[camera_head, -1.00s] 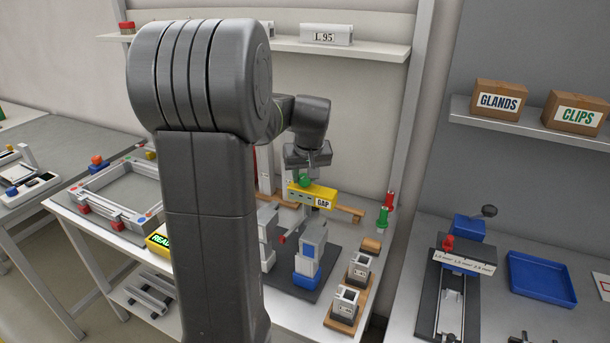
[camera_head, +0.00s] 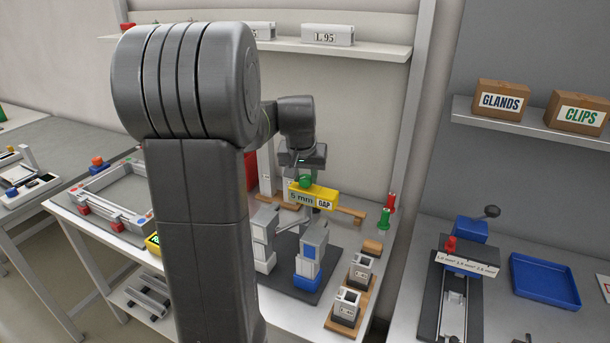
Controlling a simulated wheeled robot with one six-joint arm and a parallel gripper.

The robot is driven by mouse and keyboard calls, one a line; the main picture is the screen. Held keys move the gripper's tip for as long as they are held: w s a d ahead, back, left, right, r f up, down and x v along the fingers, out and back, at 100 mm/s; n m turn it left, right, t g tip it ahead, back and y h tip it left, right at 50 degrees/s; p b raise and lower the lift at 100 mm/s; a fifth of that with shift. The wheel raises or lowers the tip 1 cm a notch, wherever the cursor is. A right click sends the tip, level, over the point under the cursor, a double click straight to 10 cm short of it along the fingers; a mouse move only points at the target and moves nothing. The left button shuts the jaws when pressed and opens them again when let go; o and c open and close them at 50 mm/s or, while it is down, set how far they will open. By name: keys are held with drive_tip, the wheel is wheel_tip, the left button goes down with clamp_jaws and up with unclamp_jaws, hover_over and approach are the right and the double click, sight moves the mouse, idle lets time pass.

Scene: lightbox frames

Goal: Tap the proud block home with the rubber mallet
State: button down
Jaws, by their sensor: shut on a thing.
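My gripper (camera_head: 305,176) is shut on the green knob (camera_head: 305,182) of a yellow block (camera_head: 313,195) marked "5 mm GAP". The yellow block is held above a dark base plate (camera_head: 334,262). On this plate stand a grey and white block stack (camera_head: 263,238) at left and a white and blue block stack (camera_head: 310,255) at right, with space between them. I cannot tell which block sits proud. I cannot make out a rubber mallet; a wooden bar (camera_head: 350,212) shows behind the yellow block. My arm hides part of the bench to the left.
Two grey blocks (camera_head: 346,306) stand on a wooden strip at the front right. Red and green pegs (camera_head: 386,213) stand at the bench's back right. A frame fixture (camera_head: 100,205) lies at left. The right bench holds a blue tray (camera_head: 545,280) and a clamp device (camera_head: 462,260).

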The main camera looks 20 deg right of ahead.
drive_tip(key=c, duration=1)
unclamp_jaws()
drive_tip(key=shift+r, duration=0.1)
drive_tip(key=b+v, duration=0.1)
drive_tip(key=v, duration=1.2)
drive_tip(key=shift+s+r, duration=0.2)
drive_tip(key=shift+r, duration=0.1)
drive_tip(key=shift+f, duration=0.15)
drive_tip(key=p+x, duration=0.1)
drive_tip(key=x, duration=1.2)
drive_tip(key=shift+w+f, duration=0.2)
drive_tip(key=shift+f, duration=0.1)
drive_tip(key=shift+r, duration=0.15)
